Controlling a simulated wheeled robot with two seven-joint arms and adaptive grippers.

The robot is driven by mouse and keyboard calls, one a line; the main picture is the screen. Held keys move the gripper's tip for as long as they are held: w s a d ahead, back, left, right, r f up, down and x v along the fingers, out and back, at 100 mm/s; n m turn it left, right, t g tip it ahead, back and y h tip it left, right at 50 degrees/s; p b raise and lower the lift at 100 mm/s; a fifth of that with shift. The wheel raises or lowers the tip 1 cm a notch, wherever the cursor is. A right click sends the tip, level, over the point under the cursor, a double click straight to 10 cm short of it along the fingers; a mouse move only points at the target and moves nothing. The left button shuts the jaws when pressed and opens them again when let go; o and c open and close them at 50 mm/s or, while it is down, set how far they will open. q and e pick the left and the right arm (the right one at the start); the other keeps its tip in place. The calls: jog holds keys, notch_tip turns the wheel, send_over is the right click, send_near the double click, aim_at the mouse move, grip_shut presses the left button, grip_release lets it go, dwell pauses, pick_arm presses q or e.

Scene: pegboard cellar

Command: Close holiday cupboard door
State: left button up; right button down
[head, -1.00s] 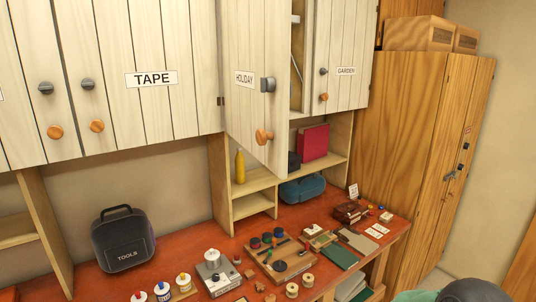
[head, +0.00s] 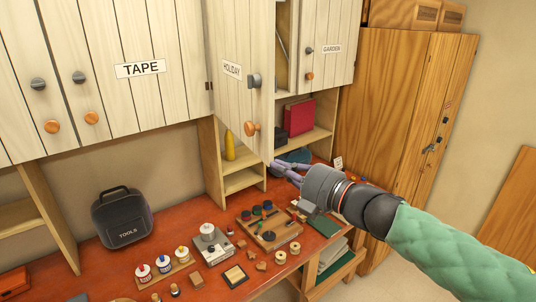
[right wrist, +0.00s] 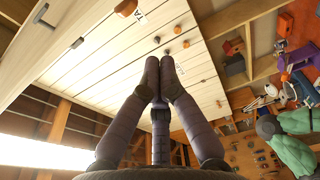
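The holiday cupboard door (head: 236,95) stands ajar in the head view, swung out toward me, with a HOLIDAY label (head: 232,68). It has a grey knob (head: 254,81) and a round wooden knob (head: 252,128) near its free edge. Part of the cupboard's inside shows to the right of the door. My right gripper (head: 269,170) is just below the door's lower free corner, and I cannot tell whether it touches. In the right wrist view its fingertips (right wrist: 159,66) are together with nothing between them, pointing at pale doors. My left gripper is not in view.
The garden door (head: 327,50) is right of the opening, the tape door (head: 140,70) to the left. Below, a red workbench (head: 75,262) holds a tool case (head: 122,217), bottles and spools. A tall wooden cabinet (head: 385,110) stands at right.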

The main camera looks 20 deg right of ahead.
aim_at(266, 150)
jog(key=shift+w+a+f, duration=0.1)
jog(key=shift+w+a, duration=0.1)
jog(key=shift+w, duration=2.15)
jog(key=shift+w+a+f, duration=0.1)
jog(key=shift+w+a, duration=0.1)
jog(key=shift+w, duration=2.15)
jog(key=shift+d+r+p, duration=0.1)
jog(key=shift+p, duration=0.2)
